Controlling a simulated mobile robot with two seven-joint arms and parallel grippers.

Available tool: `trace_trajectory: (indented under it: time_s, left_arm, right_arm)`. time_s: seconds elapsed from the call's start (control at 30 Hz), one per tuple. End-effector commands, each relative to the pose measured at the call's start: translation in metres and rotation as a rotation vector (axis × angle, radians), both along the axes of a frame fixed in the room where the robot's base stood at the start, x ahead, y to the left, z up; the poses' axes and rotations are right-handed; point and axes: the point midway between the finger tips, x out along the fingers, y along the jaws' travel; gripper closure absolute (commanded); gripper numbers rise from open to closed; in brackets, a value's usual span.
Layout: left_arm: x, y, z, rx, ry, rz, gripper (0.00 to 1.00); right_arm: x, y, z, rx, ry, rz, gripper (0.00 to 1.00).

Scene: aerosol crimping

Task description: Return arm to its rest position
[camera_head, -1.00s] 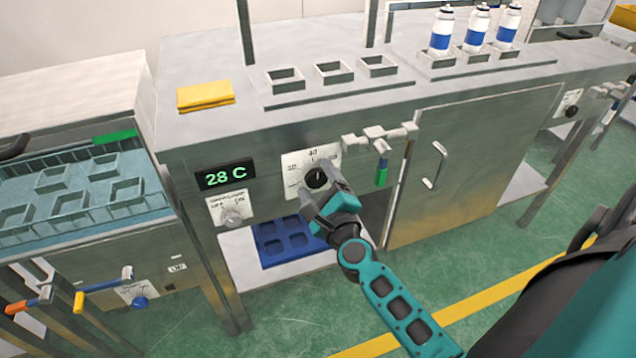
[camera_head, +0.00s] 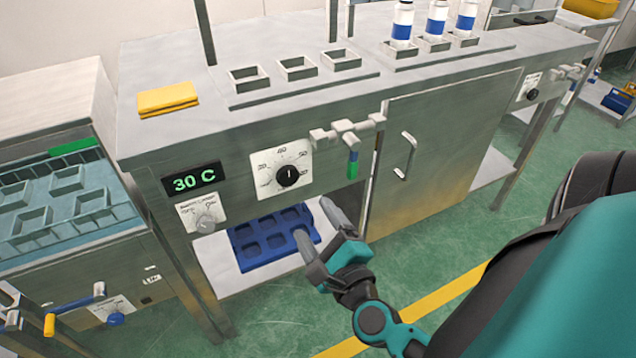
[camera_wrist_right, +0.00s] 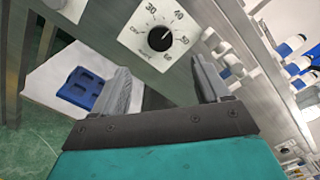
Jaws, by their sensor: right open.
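My right gripper (camera_head: 316,228) is open and empty in the head view, in front of the bench below the dial. Its fingers also show in the right wrist view (camera_wrist_right: 163,88), spread apart with nothing between them. The black dial knob (camera_head: 288,175) on its white scale plate is apart from the fingers; it also shows in the right wrist view (camera_wrist_right: 160,39). The green display (camera_head: 195,180) reads 30 C. My left gripper is not in view.
A blue tray (camera_head: 240,259) lies on the shelf under the bench, close behind my right gripper. A valve handle (camera_head: 347,131) sticks out from the bench front. A yellow cloth (camera_head: 168,99) and several white-blue cans (camera_head: 401,30) are on top.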

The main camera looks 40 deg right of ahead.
Motion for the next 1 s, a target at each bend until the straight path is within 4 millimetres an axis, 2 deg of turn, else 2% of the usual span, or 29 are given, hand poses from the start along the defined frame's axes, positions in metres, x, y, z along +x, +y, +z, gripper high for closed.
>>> trace_trajectory:
  time_s: [0.67, 0.77, 0.83, 1.0]
  left_arm:
    - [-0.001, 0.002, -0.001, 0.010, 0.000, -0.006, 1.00]
    - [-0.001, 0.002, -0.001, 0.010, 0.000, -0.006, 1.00]
    - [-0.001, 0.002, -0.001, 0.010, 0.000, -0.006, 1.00]
    - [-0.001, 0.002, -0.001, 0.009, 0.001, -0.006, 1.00]
  right_arm:
    - [-0.001, 0.004, 0.000, -0.027, 0.006, 0.016, 0.25]
    - [0.002, 0.020, 0.001, -0.170, 0.035, 0.090, 0.25]
    - [0.004, 0.041, 0.000, -0.362, 0.071, 0.184, 0.25]
    - [-0.001, 0.097, -0.023, -1.029, 0.167, 0.476, 0.25]
